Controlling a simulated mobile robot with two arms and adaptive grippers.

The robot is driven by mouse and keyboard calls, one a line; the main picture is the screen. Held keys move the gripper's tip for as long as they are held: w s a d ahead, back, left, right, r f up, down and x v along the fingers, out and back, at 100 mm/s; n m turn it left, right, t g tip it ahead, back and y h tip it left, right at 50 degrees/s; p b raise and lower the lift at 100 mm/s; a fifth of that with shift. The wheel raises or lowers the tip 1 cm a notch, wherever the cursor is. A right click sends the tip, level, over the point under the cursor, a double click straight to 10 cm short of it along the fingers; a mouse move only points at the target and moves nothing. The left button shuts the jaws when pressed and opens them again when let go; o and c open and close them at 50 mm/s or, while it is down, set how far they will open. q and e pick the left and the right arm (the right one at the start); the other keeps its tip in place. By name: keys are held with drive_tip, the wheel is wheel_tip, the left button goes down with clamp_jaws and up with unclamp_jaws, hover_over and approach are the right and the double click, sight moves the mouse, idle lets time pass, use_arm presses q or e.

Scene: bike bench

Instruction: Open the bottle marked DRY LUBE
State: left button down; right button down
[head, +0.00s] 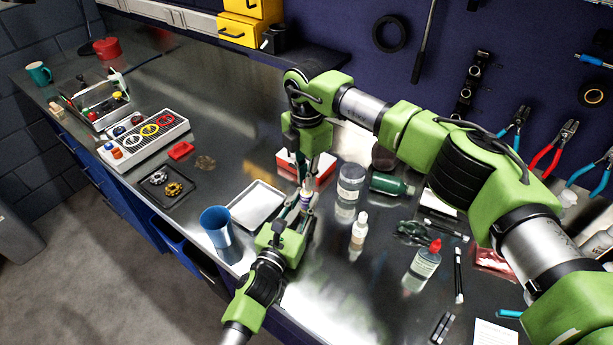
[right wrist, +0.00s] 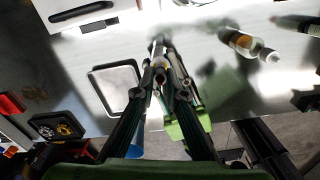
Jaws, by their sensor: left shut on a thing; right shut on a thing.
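A small slim bottle (head: 306,196) is held upright above the bench between my two grippers; its label is too small to read. My left gripper (head: 304,207), coming up from below, is shut on its body. My right gripper (head: 308,181) points down from above and is shut on its top, which the fingers mostly hide. In the right wrist view the right fingers (right wrist: 160,78) close around the bottle's upper end, with part of the bottle (right wrist: 158,50) showing beyond them. I cannot tell whether the cap is still seated.
A white tray (head: 256,204) and a blue cup (head: 217,230) stand left of the grippers. A white-capped bottle (head: 358,232), a clear jar (head: 350,182), a green bottle (head: 392,184) and a red-capped bottle (head: 423,265) stand or lie to the right. A red-and-white box (head: 325,170) is behind.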

drive_tip(key=n, duration=1.9)
use_arm(q)
drive_tip(key=shift+f, duration=0.1)
use_arm(e)
drive_tip(key=n, duration=0.7)
drive_tip(key=shift+r, duration=0.1)
drive_tip(key=n, duration=1.7)
drive_tip(key=shift+n, duration=0.4)
